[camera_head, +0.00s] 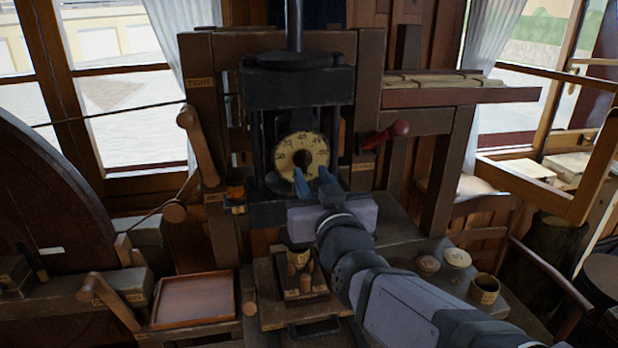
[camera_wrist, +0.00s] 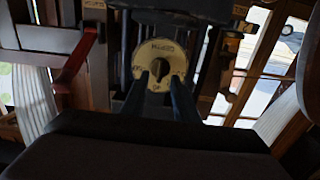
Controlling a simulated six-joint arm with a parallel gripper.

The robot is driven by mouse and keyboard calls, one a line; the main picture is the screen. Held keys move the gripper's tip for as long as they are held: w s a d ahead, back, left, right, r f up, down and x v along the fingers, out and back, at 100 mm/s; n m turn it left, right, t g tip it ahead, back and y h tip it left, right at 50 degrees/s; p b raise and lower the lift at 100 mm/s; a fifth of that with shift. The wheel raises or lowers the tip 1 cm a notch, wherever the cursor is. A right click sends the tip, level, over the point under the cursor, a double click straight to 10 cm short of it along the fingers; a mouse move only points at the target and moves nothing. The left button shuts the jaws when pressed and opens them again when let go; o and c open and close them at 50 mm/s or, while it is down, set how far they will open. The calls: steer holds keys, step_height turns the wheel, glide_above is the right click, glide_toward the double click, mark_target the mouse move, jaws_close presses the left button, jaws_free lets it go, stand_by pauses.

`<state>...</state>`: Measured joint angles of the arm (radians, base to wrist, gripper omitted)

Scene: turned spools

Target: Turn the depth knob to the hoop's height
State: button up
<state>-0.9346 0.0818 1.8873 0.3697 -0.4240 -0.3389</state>
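The depth knob is a dark round knob (camera_head: 302,158) at the centre of a cream numbered dial (camera_head: 316,143) on the front of the black press. In the wrist view, the knob (camera_wrist: 159,69) sits on the dial (camera_wrist: 144,55) with dark lettering. My gripper (camera_head: 314,177) has two blue fingers spread apart just in front of the dial's lower part. In the wrist view, the fingertips (camera_wrist: 158,79) stand either side below the knob, with a gap between them. Contact with the knob cannot be told. The hoop cannot be made out for certain; small wooden pieces (camera_head: 299,262) stand below the press.
A red-handled lever (camera_head: 387,134) sticks out right of the dial. Wooden levers (camera_head: 198,145) stand at left. An empty wooden tray (camera_head: 194,299) lies front left. Small round pots (camera_head: 457,258) and a cup (camera_head: 484,289) stand on the bench at right.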

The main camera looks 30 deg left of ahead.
steer(key=shift+b+v, duration=0.35)
steer(key=shift+v, duration=1.1)
steer(key=s+f+g+h, duration=0.2)
steer(key=s+f+g, duration=0.1)
steer(key=f, duration=0.5)
steer(key=s+f+g+h, duration=0.1)
steer(key=s+f+g, duration=0.2)
steer(key=f, duration=0.4)
steer(key=s+d+f+g+h, duration=0.2)
steer(key=s+d+f, duration=0.1)
steer(key=d+f, duration=0.3)
steer(key=s+d+f+g+h, duration=0.2)
steer(key=s+d+f+h, duration=0.15)
steer(key=f, duration=0.35)
steer(key=d+f+m+g+h, duration=0.1)
steer(key=d+f+m, duration=0.2)
steer(key=d, duration=0.8)
steer(key=s+d+f+m+g+h, duration=0.1)
steer(key=d+f+m+h, duration=0.1)
steer(key=d, duration=1)
steer(key=s+d+f+m+h, duration=0.1)
steer(key=d+f+m, duration=0.3)
steer(key=d, duration=0.7)
steer(key=shift+d+f+g, duration=0.25)
steer(key=shift+f+g, duration=0.05)
steer(key=shift+g, duration=0.1)
